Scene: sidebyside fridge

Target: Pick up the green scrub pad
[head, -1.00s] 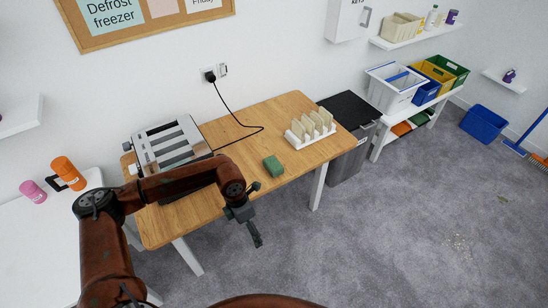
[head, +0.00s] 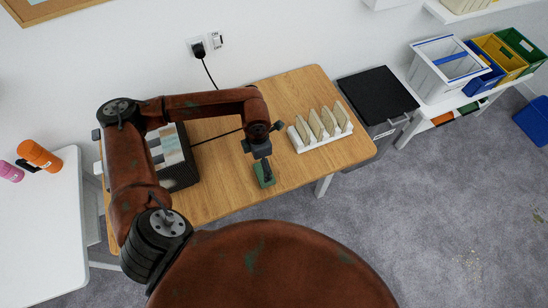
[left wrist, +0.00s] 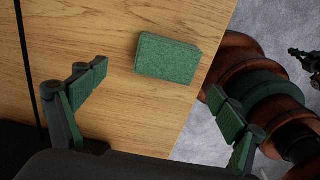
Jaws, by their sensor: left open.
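The green scrub pad (head: 264,175) lies flat on the wooden table (head: 220,200) near its front edge. It shows whole in the left wrist view (left wrist: 167,58), close to the table's edge. My left gripper (head: 265,170) hangs over the pad in the head view and covers part of it. In the left wrist view the left gripper (left wrist: 165,95) is open and empty, its two green-padded fingers wide apart. The pad lies beyond the fingertips and between their lines, apart from both.
A cream toast rack (head: 320,128) stands right of the pad on the table. A toaster-like appliance (head: 178,160) stands at the left, behind my arm. A black cord (head: 208,72) runs to the wall socket. A dark-lidded bin (head: 378,95) stands right of the table.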

